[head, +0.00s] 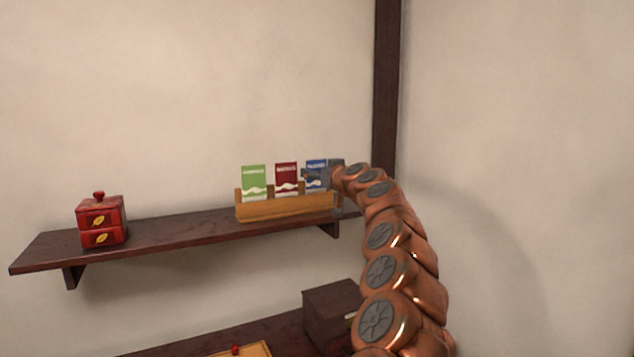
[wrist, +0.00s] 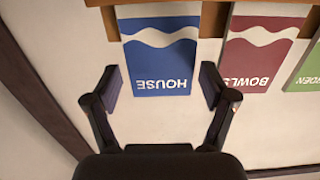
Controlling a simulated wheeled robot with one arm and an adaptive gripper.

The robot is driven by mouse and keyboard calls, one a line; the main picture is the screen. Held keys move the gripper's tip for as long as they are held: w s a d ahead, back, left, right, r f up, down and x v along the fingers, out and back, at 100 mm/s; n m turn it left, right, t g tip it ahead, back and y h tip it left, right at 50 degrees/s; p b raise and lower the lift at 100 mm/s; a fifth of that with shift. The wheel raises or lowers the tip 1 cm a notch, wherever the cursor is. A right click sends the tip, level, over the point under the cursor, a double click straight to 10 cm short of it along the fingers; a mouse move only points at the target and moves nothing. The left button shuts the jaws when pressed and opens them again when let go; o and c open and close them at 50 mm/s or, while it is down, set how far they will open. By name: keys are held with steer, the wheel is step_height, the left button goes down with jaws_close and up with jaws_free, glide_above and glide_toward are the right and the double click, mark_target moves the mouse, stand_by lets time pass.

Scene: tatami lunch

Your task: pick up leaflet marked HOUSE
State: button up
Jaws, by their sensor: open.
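The blue leaflet marked HOUSE (wrist: 160,62) stands in the wooden rack (wrist: 205,12), upside down in the wrist view. In the head view the blue leaflet (head: 315,173) is at the rack's right end, partly hidden by my arm. My gripper (wrist: 160,88) is open. In the wrist view its two fingers show on either side of the leaflet's printed end, with nothing held. Whether the fingers are level with the leaflet in depth I cannot tell. In the head view my gripper is mostly hidden at the end of my copper arm.
A red leaflet (head: 286,178) and a green leaflet (head: 254,182) stand in the same rack, left of the blue one. The rack is on a dark wall shelf (head: 170,235). A small red drawer box (head: 101,221) stands at the left. A dark post (head: 387,85) rises behind my arm.

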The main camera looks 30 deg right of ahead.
steer(key=shift+w+f+p, duration=0.15)
steer(key=shift+w+p, duration=0.15)
steer(key=shift+w, duration=0.7)
steer(key=c, duration=0.6)
